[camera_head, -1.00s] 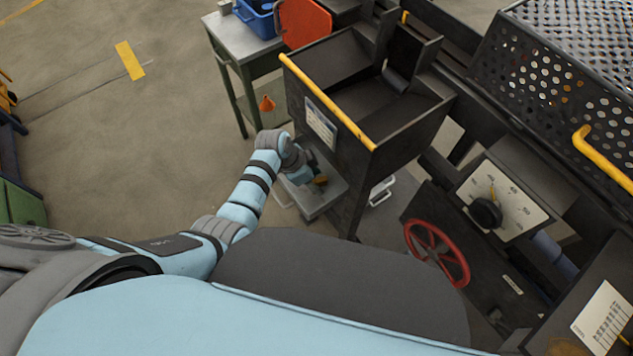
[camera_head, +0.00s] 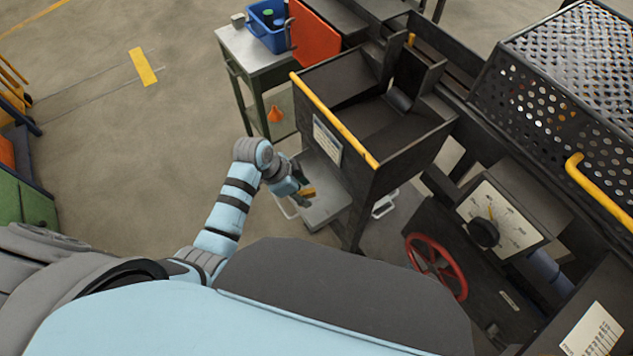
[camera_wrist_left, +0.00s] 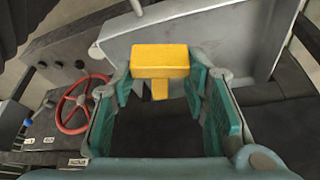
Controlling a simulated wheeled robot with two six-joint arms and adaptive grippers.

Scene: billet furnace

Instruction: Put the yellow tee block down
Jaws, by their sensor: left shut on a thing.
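The yellow tee block (camera_wrist_left: 160,60) is in the left wrist view, with its crossbar at the top and its stem pointing down the picture between the teal finger pads. My left gripper (camera_wrist_left: 160,86) is shut on it. In the head view the left gripper (camera_head: 299,190) and the small yellow block (camera_head: 308,191) are over the left part of a grey tray (camera_head: 328,207) below the black hopper. I cannot tell the gap between block and tray. My right gripper is in neither view.
The black hopper (camera_head: 370,150) with its yellow rail (camera_head: 335,120) rises just right of the gripper. A red handwheel (camera_head: 436,266) and a dial panel (camera_head: 497,222) are further right. A side table (camera_head: 250,50) with a blue bin (camera_head: 268,28) stands behind. Floor at left is open.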

